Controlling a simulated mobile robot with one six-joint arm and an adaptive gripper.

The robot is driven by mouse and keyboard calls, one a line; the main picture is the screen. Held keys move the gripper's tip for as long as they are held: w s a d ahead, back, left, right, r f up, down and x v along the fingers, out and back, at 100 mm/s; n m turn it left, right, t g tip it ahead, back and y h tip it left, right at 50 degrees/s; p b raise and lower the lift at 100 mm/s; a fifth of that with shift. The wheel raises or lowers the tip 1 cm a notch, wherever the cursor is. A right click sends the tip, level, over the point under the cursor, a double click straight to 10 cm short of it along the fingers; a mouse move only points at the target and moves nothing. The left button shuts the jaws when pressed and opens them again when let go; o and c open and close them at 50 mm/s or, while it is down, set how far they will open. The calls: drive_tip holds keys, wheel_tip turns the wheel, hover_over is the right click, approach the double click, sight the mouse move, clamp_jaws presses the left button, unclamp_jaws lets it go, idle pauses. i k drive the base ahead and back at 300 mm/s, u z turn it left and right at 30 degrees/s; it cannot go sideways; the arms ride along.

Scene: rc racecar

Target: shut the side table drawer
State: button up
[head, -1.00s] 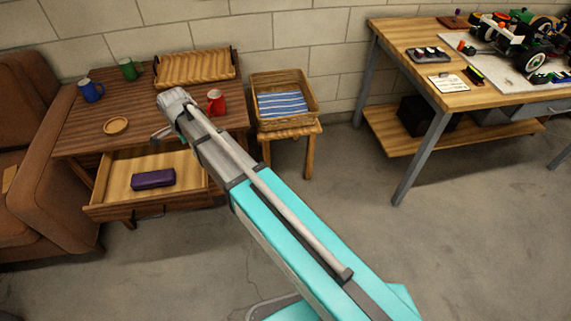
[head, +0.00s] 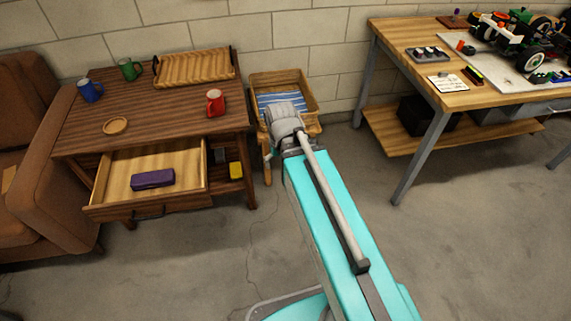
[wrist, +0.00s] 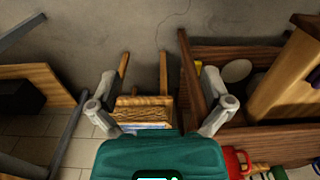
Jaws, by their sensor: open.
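The side table (head: 75,135) is dark wood and stands at the left in the head view. Its drawer (head: 150,212) is pulled well out, with a dark handle on the front and a purple case (head: 152,180) inside. In the wrist view the drawer's pale wooden side (wrist: 285,85) shows at the right, beside the table's open shelf. My gripper (wrist: 158,76) is open and empty, its two fingers spread. It is right of the table and drawer in the head view, apart from the drawer front; my wrist hides most of it there.
A stool with a wicker basket (head: 297,82) stands right of the table, partly behind my wrist. Mugs and a wooden tray (head: 193,68) are on the tabletop. A brown armchair (head: 45,195) is close at the left. The floor before the drawer is clear.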

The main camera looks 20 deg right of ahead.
sight(112, 199)
drive_tip(key=u, duration=1.2)
